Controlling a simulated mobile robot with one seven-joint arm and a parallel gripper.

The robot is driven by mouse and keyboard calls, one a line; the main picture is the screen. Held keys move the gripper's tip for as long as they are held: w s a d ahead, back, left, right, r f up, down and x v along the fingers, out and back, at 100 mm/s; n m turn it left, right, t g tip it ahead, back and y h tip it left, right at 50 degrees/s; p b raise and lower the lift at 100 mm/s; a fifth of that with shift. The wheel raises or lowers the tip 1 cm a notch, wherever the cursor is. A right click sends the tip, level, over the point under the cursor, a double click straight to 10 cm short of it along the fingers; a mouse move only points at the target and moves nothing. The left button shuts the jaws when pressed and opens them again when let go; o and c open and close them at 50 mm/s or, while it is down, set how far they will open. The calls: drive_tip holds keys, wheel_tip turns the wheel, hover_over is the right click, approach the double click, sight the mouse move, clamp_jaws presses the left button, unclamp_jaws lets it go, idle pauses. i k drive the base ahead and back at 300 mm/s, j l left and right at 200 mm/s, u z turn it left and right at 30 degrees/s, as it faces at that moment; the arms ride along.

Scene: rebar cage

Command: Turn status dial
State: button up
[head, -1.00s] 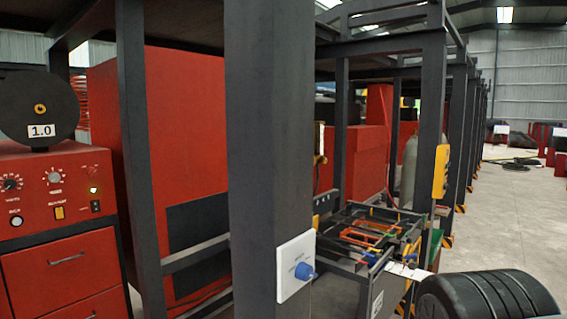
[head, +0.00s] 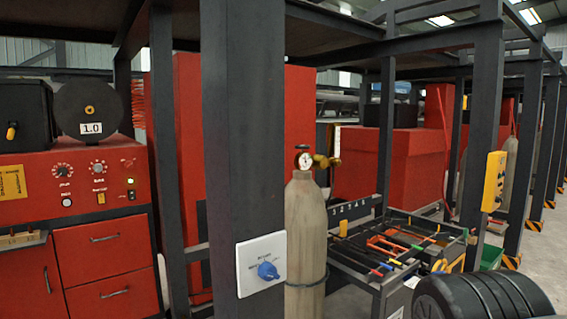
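The status dial is a blue knob (head: 267,271) on a white square plate (head: 246,281). The plate is fixed to the face of a dark grey steel post (head: 243,150), low in the middle of the head view. Small lettering on the plate is too small to read. The knob's pointed part seems to face right and down. A black ribbed part (head: 480,297), probably of my own arm, shows at the lower right, well right of the dial. My gripper is not in view.
A gas cylinder (head: 305,235) with a gauge stands just right of the post. Behind it is a rack with coloured tools (head: 395,250). A red welding machine (head: 75,190) with knobs and drawers stands left. A yellow box (head: 493,181) hangs on a right-hand post.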

sight(267, 271)
drive_tip(key=i+l+u, duration=0.2)
drive_tip(key=l, duration=0.3)
drive_tip(key=i+l+u, duration=0.2)
drive_tip(key=l, duration=0.35)
drive_tip(key=l+u, duration=0.2)
drive_tip(key=l, duration=0.3)
drive_tip(key=i+l+u, duration=0.2)
drive_tip(key=l, duration=0.4)
drive_tip(key=i+l+u, duration=0.15)
drive_tip(key=l, duration=0.15)
drive_tip(key=l+u, duration=0.2)
drive_tip(key=l, duration=0.15)
drive_tip(key=i+l+u, duration=0.15)
drive_tip(key=l, duration=0.2)
drive_tip(key=i+l+u, duration=0.4)
drive_tip(key=k+u, duration=0.25)
drive_tip(key=k, duration=0.15)
